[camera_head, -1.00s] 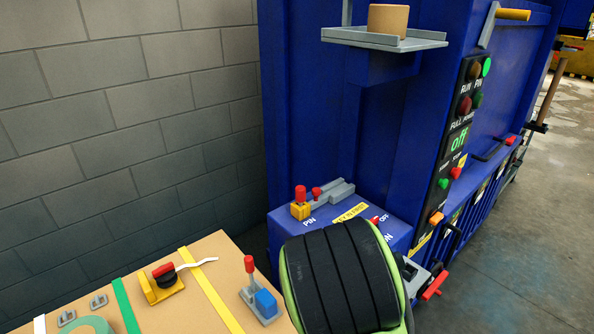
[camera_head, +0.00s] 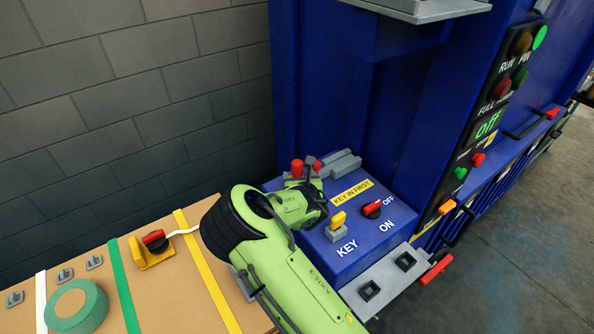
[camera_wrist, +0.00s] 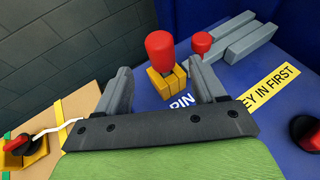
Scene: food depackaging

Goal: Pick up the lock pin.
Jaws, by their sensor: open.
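The lock pin, with a red knob (camera_wrist: 160,52), stands upright in a yellow block (camera_wrist: 167,84) beside the PIN lettering on the blue box. In the head view its red knob (camera_head: 297,167) shows just beyond my gripper (camera_head: 311,168), which hides the yellow block. In the wrist view my gripper (camera_wrist: 160,70) is open, with one grey finger on either side of the pin's line. The pin appears between and beyond the fingertips, and nothing is held. I cannot tell the exact gap in depth.
A smaller red knob (camera_wrist: 201,42) on a grey slide (camera_wrist: 240,38) sits close right of the pin. A yellow key (camera_head: 338,219) and a red switch (camera_head: 372,208) are on the blue box (camera_head: 350,262). A cardboard box (camera_head: 160,290) with tape stands at left.

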